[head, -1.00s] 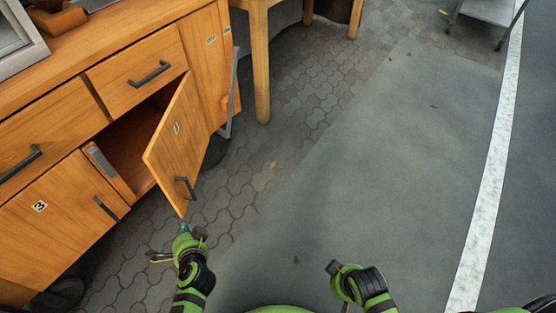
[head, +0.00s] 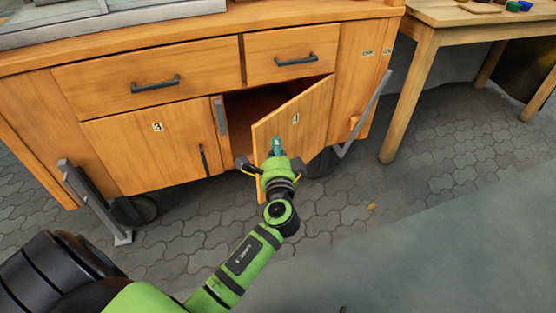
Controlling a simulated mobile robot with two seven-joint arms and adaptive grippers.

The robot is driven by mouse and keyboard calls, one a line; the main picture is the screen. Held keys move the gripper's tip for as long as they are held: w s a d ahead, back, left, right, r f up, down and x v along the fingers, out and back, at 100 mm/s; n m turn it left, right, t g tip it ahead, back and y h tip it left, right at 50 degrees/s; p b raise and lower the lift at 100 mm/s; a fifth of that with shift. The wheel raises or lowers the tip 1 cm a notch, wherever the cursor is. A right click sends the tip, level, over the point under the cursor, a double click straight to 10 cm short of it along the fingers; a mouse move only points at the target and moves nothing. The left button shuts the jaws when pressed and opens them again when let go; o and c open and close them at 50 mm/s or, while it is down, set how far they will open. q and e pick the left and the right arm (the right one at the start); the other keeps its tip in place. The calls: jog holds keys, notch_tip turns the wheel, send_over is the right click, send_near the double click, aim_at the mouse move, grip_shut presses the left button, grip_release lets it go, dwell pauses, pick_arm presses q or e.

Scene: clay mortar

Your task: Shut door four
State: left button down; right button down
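The open cabinet door (head: 305,112) is hinged on its right side and swings out from the wooden cabinet. Its small label is hard to read. The dark opening (head: 255,105) behind it shows. My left gripper (head: 270,163) is in front of the door's lower free part, with its fingers spread to both sides and nothing seen between them. It hides the door's handle and part of its lower edge. I cannot tell whether it touches the door. My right gripper is not in view.
A closed door marked 3 (head: 150,150) is left of the opening. Two closed drawers (head: 150,75) are above. A grey metal bracket (head: 365,115) stands at the cabinet's right end, beside a wooden table (head: 425,50). Paved floor (head: 440,160) is clear at the right.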

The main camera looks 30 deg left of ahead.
aim_at(255, 131)
pick_arm(q)
jog(key=a, duration=0.1)
jog(key=w+a, duration=0.1)
jog(key=a, duration=0.1)
jog(key=shift+w+a, duration=0.3)
jog(key=shift+a, duration=0.05)
jog(key=shift+w+a, duration=0.1)
jog(key=shift+a, duration=0.35)
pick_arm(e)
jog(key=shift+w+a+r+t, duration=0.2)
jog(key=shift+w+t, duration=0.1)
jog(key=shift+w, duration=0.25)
